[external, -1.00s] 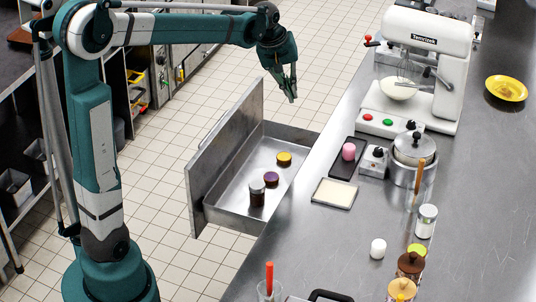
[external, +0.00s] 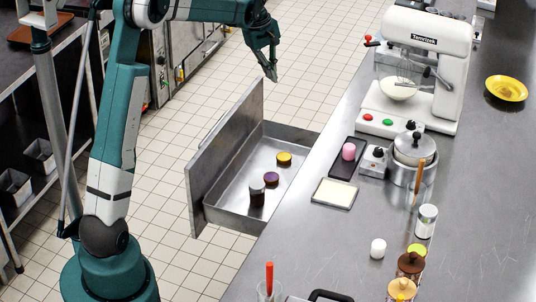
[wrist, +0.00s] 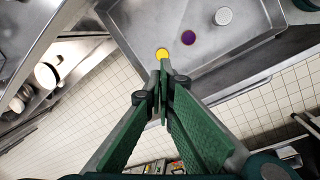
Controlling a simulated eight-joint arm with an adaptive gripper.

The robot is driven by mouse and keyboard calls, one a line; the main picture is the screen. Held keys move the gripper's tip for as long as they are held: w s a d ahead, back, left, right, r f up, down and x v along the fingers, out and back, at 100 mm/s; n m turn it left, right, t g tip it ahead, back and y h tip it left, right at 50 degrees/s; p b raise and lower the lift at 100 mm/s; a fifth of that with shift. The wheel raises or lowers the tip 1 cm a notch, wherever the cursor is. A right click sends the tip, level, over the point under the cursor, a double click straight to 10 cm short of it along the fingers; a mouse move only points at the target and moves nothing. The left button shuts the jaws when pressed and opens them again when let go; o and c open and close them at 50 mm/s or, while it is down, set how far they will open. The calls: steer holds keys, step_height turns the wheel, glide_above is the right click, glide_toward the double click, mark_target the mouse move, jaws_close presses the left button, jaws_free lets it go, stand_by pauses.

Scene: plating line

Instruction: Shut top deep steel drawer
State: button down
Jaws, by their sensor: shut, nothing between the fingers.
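The deep steel drawer (external: 225,212) is pulled out from under the counter in the external view, its tall front panel (external: 227,150) facing left. Several small jars stand inside, among them a yellow-topped jar (external: 284,159), a purple-topped jar (external: 271,178) and a dark jar with a pale lid (external: 257,192). My gripper (external: 273,78) is shut and empty, in the air beyond the far end of the drawer front, apart from it. In the wrist view, the shut fingers (wrist: 164,66) point toward the drawer (wrist: 246,45), where the yellow lid (wrist: 162,54) shows near the fingertips.
The steel counter (external: 330,245) runs along the right, with a stand mixer (external: 428,60), a lidded pot (external: 412,165), a black tray (external: 346,165) and a white-topped square tray (external: 334,193) near its edge. Tiled floor (external: 175,205) is clear left of the drawer.

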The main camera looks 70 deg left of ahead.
steer(key=s+a+f+n, duration=0.1)
steer(key=a+f, duration=0.2)
steer(key=a, duration=0.2)
steer(key=s+a+f+n, duration=0.1)
steer(key=a+f, duration=0.2)
steer(key=a, duration=0.2)
steer(key=s+a+f+n+p, duration=0.1)
steer(key=a+f+n, duration=0.1)
steer(key=a, duration=0.3)
steer(key=shift+s+a+f+h, duration=0.1)
steer(key=shift+a+f+h, duration=0.1)
steer(key=shift+f+h, duration=0.25)
steer(key=s+a+f+n, duration=0.1)
steer(key=s+a+f, duration=0.2)
steer(key=a+f, duration=0.1)
steer(key=s+a+f+n+p, duration=0.1)
steer(key=s+a+f+n, duration=0.1)
steer(key=a+f, duration=0.3)
steer(key=shift+s+a+f+h, duration=0.2)
steer(key=shift+s+a+h, duration=0.25)
steer(key=shift+a, duration=0.65)
steer(key=w+d+f+b, duration=0.1)
steer(key=w+d+f, duration=0.1)
steer(key=f, duration=0.3)
steer(key=w+d+f+b, duration=0.2)
steer(key=f, duration=0.2)
steer(key=shift+w+d+f, duration=0.25)
steer(key=shift+d+f, duration=0.05)
steer(key=shift+f, duration=0.05)
